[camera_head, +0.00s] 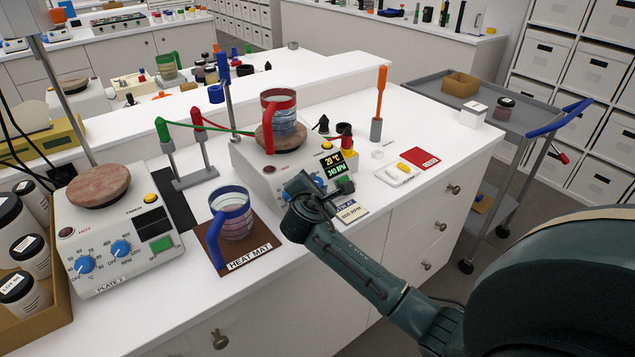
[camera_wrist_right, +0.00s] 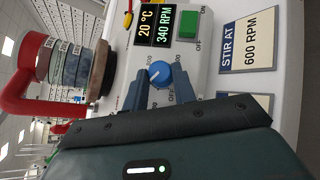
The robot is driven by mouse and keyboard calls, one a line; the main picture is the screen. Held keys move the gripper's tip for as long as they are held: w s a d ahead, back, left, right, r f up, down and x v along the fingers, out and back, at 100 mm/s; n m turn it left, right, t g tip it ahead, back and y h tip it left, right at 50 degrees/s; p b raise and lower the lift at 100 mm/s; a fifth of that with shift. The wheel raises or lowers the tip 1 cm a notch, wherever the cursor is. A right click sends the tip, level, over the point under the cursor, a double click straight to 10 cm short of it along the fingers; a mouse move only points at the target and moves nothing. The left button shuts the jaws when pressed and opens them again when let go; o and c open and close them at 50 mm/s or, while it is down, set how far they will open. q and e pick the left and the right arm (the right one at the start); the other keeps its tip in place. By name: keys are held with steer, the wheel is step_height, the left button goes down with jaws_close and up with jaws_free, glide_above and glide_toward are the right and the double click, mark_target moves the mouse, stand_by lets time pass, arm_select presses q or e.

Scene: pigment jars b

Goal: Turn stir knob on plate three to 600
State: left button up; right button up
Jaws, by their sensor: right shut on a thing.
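The hot plate with the lit display (camera_head: 246,172) stands in the middle of the bench. Its display (camera_wrist_right: 155,25) reads 20 °C and 340 RPM. A blue knob (camera_wrist_right: 159,73) sits below the RPM reading, between the fingers of my right gripper (camera_wrist_right: 159,91), which is shut on it. In the head view my right gripper (camera_head: 308,192) is at the plate's front face and hides most of the knobs. A card (camera_wrist_right: 247,42) beside the plate says STIR AT 600 RPM. My left gripper is not in view.
A beaker with a red band and handle (camera_head: 278,108) stands on the plate's round top. A blue-handled beaker (camera_head: 232,212) stands on the heat mat (camera_head: 250,258) to the left. Plate 2 (camera_head: 118,270) is further left. A green switch (camera_wrist_right: 188,24) is near the knob.

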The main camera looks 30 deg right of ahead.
steer(key=m+g, duration=0.1)
steer(key=m, duration=0.1)
steer(key=m+g, duration=0.1)
steer(key=g, duration=0.1)
steer(key=m+g, duration=0.1)
steer(key=m, duration=0.1)
steer(key=shift+w+a+r+m, duration=0.1)
steer(key=shift+w+r+m, duration=0.2)
steer(key=shift+r, duration=0.05)
steer(key=m+g+y, duration=0.1)
steer(key=m, duration=0.1)
steer(key=m+g+y, duration=0.1)
steer(key=m+g, duration=0.1)
steer(key=shift+w+r, duration=0.15)
steer(key=shift+w, duration=0.05)
steer(key=shift+d, duration=0.2)
steer(key=o, duration=1)
steer(key=v, duration=1.3)
steer(key=shift+r, duration=0.2)
